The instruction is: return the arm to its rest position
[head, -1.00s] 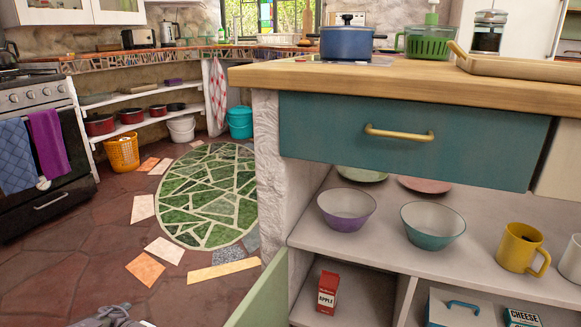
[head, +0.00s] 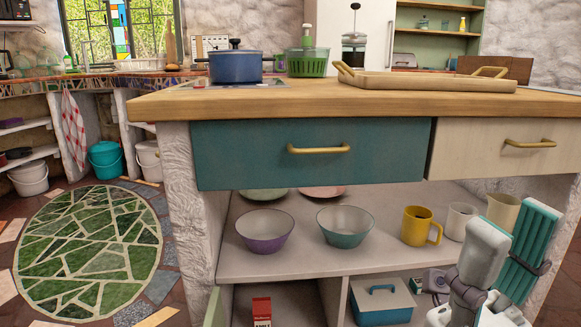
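My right gripper (head: 436,282) is a small dark grey shape at the lower right of the head view, in front of the lower cupboard opening. It joins the pale grey and teal links of my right arm, which is bent up at the right. Its fingers are too small and too overlapped to tell whether they are open or shut. I see nothing clearly held in it. My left gripper is out of the picture.
The wooden counter (head: 270,102) holds a blue pot (head: 235,67) and a tray (head: 430,84). On the shelf below stand a purple bowl (head: 265,232), a teal bowl (head: 344,228) and a yellow mug (head: 416,228). The teal drawer (head: 250,160) is shut. The floor at left looks clear.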

